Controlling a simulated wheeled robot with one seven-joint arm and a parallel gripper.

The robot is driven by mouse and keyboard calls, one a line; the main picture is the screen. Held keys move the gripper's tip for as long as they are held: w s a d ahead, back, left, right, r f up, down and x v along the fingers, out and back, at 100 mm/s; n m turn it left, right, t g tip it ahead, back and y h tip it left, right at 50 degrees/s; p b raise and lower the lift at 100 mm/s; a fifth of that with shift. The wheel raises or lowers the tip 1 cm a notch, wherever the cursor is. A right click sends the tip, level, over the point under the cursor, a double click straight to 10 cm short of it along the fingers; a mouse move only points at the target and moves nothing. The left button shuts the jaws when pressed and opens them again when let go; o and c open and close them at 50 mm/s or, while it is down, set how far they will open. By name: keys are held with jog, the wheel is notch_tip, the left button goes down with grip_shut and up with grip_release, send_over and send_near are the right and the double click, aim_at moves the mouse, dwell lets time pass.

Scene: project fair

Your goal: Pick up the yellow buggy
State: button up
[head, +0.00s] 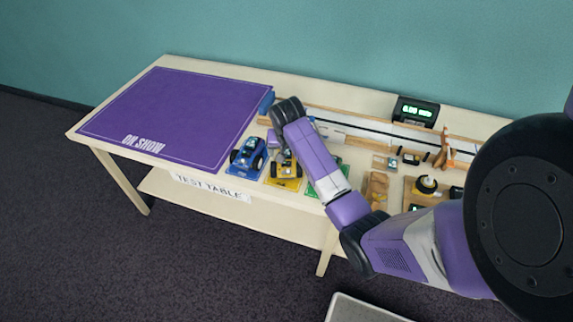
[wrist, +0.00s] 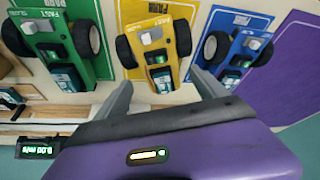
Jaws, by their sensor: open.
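The yellow buggy (head: 286,170) with dark wheels sits on a yellow card near the table's front edge, partly hidden behind my arm in the head view. In the wrist view the yellow buggy (wrist: 156,38) is at the top middle, with its near end between and just beyond my fingertips. My gripper (wrist: 164,88) is open and empty, one finger toward each side of the buggy. Whether the fingers touch it or hover above it, I cannot tell.
A blue buggy (wrist: 236,48) and a green buggy (wrist: 55,45) stand close on either side. A purple mat (head: 180,115) marked "ON SHOW" is bare at the left. A track (head: 350,130) and a lit display (head: 416,111) lie behind.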

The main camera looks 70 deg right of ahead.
jog(key=x, duration=0.5)
jog(key=shift+a, duration=0.1)
jog(key=c, duration=1)
jog(key=shift+c, duration=1)
jog(key=shift+r, duration=0.1)
